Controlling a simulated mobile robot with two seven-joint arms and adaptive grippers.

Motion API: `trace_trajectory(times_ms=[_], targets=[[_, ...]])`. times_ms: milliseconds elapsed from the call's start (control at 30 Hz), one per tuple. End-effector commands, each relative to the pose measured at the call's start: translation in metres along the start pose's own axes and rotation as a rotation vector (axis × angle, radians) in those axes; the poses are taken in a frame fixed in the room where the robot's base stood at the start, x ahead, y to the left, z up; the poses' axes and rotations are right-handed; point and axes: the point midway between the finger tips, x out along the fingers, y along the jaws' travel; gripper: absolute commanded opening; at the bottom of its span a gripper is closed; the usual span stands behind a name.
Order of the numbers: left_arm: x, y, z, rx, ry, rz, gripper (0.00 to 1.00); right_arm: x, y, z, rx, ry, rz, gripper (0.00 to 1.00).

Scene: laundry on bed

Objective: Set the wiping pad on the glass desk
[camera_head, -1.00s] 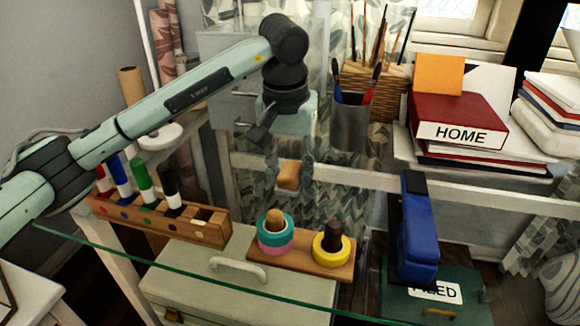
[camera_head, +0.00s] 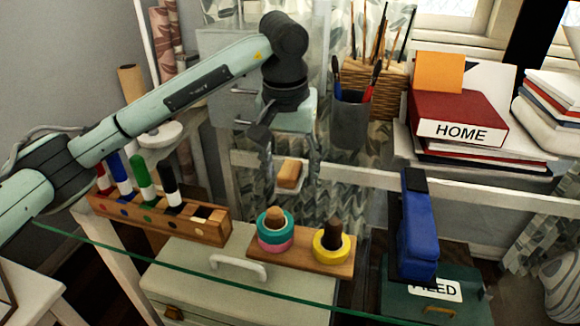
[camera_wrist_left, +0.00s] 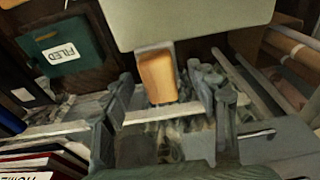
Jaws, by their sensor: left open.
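The wiping pad (camera_head: 289,174), a tan block with a pale layer at its base, appears to lie on the glass desk (camera_head: 365,240), behind the tape holder. In the left wrist view the pad (camera_wrist_left: 157,77) shows between the two spread fingers (camera_wrist_left: 175,105), with a visible gap at the right finger. I cannot tell whether the left finger touches it. My right gripper is not in view.
A marker rack (camera_head: 160,218) stands left of the tape holder (camera_head: 300,258). A blue stapler (camera_head: 415,230) stands to the right. A pen cup (camera_head: 350,122) is behind the pad. A red HOME binder (camera_head: 460,112) lies at back right. Glass around the pad looks clear.

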Motion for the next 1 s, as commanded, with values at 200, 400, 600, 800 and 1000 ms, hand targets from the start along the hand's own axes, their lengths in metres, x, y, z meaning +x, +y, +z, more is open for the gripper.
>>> trace_trajectory(times_ms=[200,400,600,800,1000], targets=[[-0.039,0.000,-0.001,0.000,0.006,-0.001,0.59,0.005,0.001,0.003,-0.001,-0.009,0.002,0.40],[-0.083,0.000,-0.002,0.000,0.004,0.001,0.59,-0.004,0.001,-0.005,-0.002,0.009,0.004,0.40],[-0.113,0.000,-0.001,0.000,0.003,-0.001,0.59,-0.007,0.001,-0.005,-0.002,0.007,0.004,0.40],[-0.121,0.000,0.000,0.000,0.000,0.000,0.59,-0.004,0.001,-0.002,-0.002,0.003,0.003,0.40],[-0.121,0.000,0.000,0.000,0.000,0.000,0.59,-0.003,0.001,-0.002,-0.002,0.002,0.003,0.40]])
